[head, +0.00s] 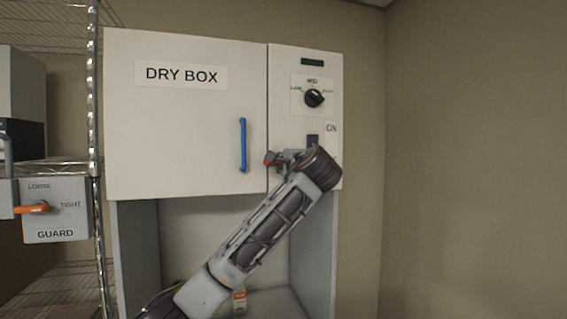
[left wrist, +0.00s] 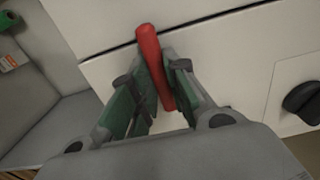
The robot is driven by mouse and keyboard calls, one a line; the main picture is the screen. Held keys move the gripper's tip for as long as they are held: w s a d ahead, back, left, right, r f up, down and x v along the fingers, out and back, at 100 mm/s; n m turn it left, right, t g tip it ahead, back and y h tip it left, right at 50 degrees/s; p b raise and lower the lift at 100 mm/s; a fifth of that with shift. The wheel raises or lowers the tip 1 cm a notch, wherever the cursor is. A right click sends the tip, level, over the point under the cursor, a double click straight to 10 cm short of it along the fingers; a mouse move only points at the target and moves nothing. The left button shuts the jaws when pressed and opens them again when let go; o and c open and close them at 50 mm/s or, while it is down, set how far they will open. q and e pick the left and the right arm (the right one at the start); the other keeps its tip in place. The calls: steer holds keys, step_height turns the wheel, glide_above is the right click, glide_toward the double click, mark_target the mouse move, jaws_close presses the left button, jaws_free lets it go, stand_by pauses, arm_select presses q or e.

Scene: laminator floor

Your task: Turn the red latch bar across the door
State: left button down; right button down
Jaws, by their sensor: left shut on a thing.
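The red latch bar (head: 268,161) is at the seam between the dry box door (head: 185,115) and the narrow control panel to its right. In the left wrist view the bar (left wrist: 151,58) stands between my finger pads, and its free end reaches across the seam onto the door side. My left gripper (head: 280,160) is shut on the bar, with a green-padded finger (left wrist: 165,85) on each side of it. The gripper and wrist hide the bar's pivot end in the head view. The door looks closed, with a blue handle (head: 243,145). My right gripper is out of view.
A black knob (head: 314,98) and a dark switch (head: 312,140) marked ON are on the panel above my wrist. A wire rack (head: 95,130) and a GUARD box (head: 58,222) with an orange lever are at left. The open bay below holds a small orange-and-white item (head: 239,300).

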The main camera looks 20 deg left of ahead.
arm_select(q)
steer(key=shift+f, duration=0.1)
steer(key=c, duration=1.4)
jaws_free()
steer(key=v, duration=1.2)
steer(key=shift+d, duration=0.1)
steer(key=shift+w, duration=0.1)
